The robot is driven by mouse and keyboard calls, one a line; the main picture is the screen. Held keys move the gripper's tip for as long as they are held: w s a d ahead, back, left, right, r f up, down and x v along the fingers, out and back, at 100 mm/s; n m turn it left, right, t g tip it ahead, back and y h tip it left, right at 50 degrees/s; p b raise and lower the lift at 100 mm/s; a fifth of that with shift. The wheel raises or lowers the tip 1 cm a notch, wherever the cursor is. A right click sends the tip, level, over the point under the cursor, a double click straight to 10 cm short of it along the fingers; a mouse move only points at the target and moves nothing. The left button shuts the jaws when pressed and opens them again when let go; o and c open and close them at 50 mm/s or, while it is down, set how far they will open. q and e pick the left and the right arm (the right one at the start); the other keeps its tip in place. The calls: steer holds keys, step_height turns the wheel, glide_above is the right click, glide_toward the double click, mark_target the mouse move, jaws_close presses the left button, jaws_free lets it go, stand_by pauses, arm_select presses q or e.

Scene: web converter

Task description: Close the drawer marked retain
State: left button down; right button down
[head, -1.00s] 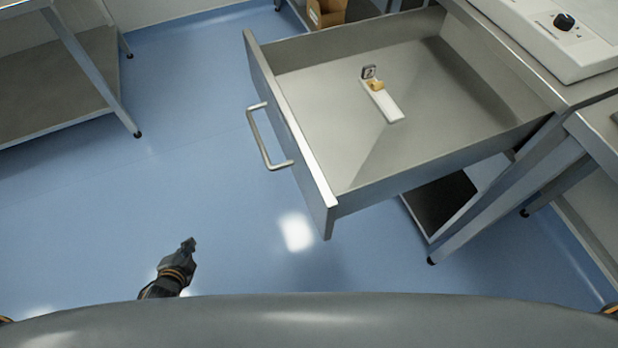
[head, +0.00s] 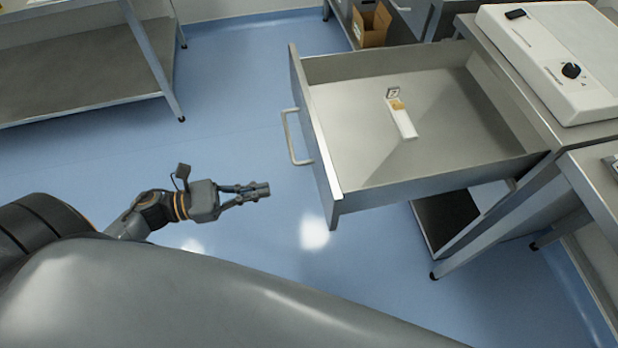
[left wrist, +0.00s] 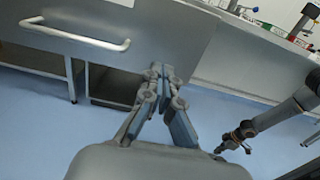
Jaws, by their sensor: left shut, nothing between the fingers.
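A grey metal drawer (head: 345,178) is pulled well out of its bench in the head view. Its bar handle (head: 291,140) is on the front panel, facing left. No marking is readable on that front. Inside lies a small white item with a tan piece and a square tag (head: 404,120). My left gripper (head: 264,190) is shut and empty, left of and apart from the drawer front. In the left wrist view, my left gripper's fingertips (left wrist: 160,72) meet in front of the drawer front, with the handle (left wrist: 75,35) at upper left. My right gripper (left wrist: 238,138) seems to show small at the right there.
A white device with a black knob (head: 572,71) stands on the bench right of the drawer. A cardboard box (head: 371,24) is on a shelf behind. A steel table (head: 85,75) is at upper left. The blue floor (head: 235,110) left of the drawer is clear.

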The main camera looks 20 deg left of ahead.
mark_target(321, 179)
arm_select(q)
steer(key=p+x, duration=0.2)
steer(key=x, duration=0.7)
steer(key=shift+w+d+r, duration=0.15)
steer(key=shift+w+d, duration=0.3)
steer(key=shift+d, duration=0.2)
